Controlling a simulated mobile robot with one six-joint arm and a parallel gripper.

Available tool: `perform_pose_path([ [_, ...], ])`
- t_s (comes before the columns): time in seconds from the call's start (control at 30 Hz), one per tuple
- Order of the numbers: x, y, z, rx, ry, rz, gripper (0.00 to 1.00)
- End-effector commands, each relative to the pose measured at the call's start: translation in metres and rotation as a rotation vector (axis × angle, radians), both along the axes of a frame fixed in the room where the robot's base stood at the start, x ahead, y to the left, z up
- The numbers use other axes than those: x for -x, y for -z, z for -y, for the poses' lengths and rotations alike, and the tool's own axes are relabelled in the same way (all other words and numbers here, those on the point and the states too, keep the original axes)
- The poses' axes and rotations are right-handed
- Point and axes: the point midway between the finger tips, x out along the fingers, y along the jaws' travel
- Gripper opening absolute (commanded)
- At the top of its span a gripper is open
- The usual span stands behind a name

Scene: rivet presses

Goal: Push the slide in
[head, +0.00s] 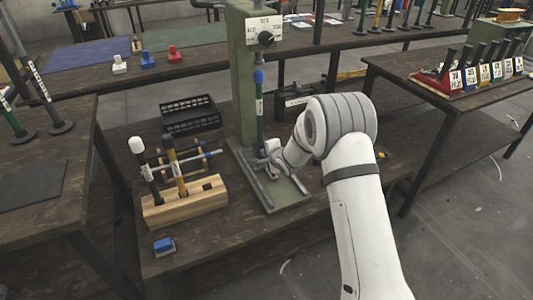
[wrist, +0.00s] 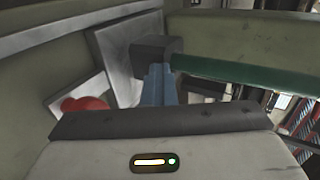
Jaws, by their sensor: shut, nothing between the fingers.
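The green rivet press (head: 241,70) stands on the middle bench, with a flat green base plate (head: 285,195). A grey metal slide-like plate (wrist: 127,60) shows in the wrist view, with a dark block (wrist: 157,47) at its end and a red knob (wrist: 84,104) beside it. My gripper (head: 270,157) is low at the press, just beside its column. In the wrist view my blue fingers (wrist: 158,72) are shut and empty, with their tips close to the dark block; I cannot tell whether they touch. My arm hides part of the press base in the head view.
A green rod (head: 260,115) hangs upright in front of the press column and crosses the wrist view (wrist: 250,76). A wooden block with upright tools (head: 205,199), a black crate (head: 190,114) and a blue block (head: 164,246) are on the bench to the left.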

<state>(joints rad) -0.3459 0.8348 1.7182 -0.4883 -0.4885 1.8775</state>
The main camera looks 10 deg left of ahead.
Motion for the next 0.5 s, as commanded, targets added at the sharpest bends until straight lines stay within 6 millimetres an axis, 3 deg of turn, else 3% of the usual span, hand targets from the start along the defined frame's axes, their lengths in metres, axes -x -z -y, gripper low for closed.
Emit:
perform_pose_path([
  [0.2, 0.005, -0.006, 0.006, -0.006, 0.000, 0.009, 0.00],
  [0.37, 0.025, -0.006, 0.024, -0.003, 0.001, 0.003, 0.00],
  [0.5, 0.049, -0.025, 0.042, -0.003, 0.003, 0.005, 0.00],
])
